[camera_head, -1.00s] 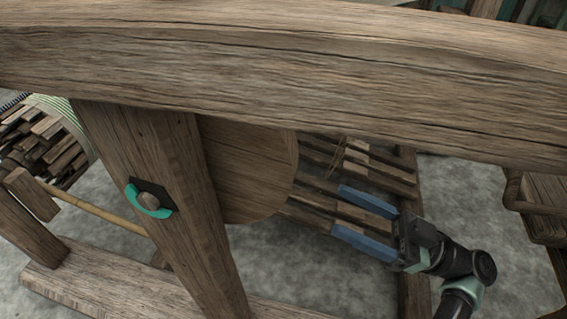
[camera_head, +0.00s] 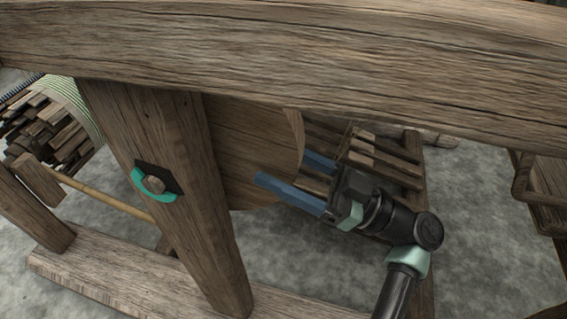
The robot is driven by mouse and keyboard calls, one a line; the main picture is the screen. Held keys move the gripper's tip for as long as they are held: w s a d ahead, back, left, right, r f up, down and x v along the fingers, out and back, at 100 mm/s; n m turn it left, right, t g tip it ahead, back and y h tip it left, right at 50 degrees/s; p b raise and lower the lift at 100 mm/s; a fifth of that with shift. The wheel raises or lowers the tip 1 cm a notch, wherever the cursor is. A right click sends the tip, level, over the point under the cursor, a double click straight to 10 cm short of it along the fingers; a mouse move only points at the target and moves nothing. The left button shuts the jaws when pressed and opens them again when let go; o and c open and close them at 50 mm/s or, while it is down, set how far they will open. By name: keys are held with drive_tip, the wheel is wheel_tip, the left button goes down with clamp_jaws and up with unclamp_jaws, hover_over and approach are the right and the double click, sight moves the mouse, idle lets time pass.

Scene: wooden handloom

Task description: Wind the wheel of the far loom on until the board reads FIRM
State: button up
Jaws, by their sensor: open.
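A round wooden wheel (camera_head: 245,150) shows behind the loom's upright post (camera_head: 185,190); its left side is hidden by the post and its top by the thick beam (camera_head: 290,60). My gripper (camera_head: 285,177) is open, its two blue fingers pointing left at the wheel's right rim. The near finger overlaps the wheel's lower right in the picture; the far finger is partly behind the rim. I cannot tell whether either touches it. No board with a reading is in view.
The thick beam crosses the whole upper view above my arm. A teal-rimmed fitting (camera_head: 155,183) sits on the post. Wooden slats (camera_head: 385,160) lie behind my gripper. A bamboo rod (camera_head: 100,195) runs left of the post. Grey floor (camera_head: 480,240) is clear at right.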

clamp_jaws()
idle(1.4)
